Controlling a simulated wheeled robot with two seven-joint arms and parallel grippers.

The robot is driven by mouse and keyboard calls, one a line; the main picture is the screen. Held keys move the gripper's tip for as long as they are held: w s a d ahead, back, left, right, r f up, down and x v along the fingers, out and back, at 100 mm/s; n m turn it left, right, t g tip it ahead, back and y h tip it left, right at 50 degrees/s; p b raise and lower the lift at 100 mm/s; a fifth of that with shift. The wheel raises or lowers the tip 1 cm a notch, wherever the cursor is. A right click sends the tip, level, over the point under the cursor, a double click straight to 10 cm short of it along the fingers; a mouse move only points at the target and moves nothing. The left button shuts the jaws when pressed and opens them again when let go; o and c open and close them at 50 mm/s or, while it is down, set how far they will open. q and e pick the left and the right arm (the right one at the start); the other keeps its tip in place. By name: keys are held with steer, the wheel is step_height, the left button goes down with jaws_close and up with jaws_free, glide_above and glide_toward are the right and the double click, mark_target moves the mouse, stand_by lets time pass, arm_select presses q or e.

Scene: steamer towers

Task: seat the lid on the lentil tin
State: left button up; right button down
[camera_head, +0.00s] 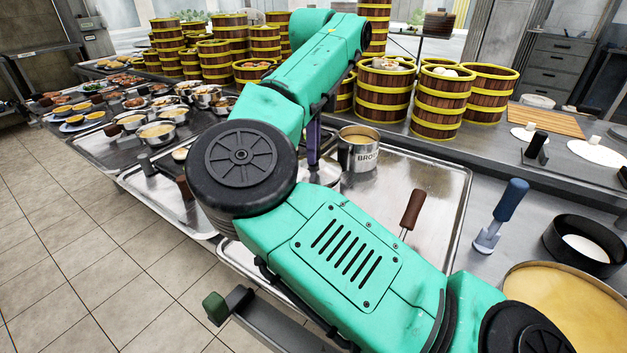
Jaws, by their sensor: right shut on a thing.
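My right arm reaches in from the lower right and bends across the middle of the head view. Its right gripper (315,150) points down over the metal tray (440,190), just left of a steel tin (362,157). The tin's label begins "BRO", and tan contents show at its open top. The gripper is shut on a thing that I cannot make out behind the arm. A narrow purple part shows at the gripper. I cannot make out a tin marked lentil or a separate lid. My left gripper is not in view.
Stacked bamboo steamers (441,102) line the counter behind the tray. A brown-handled tool (411,212) lies on the tray. A blue-handled scraper (505,213), a black ring (583,245) and a wide tan-filled pan (570,300) stand to the right. Bowls of food crowd the left.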

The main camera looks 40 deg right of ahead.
steer(key=shift+f+b, duration=0.65)
stand_by(0.7)
steer(key=c, duration=0.5)
jaws_free()
step_height(320, 180, up, 15)
steer(key=p, duration=0.4)
steer(key=shift+f, duration=0.2)
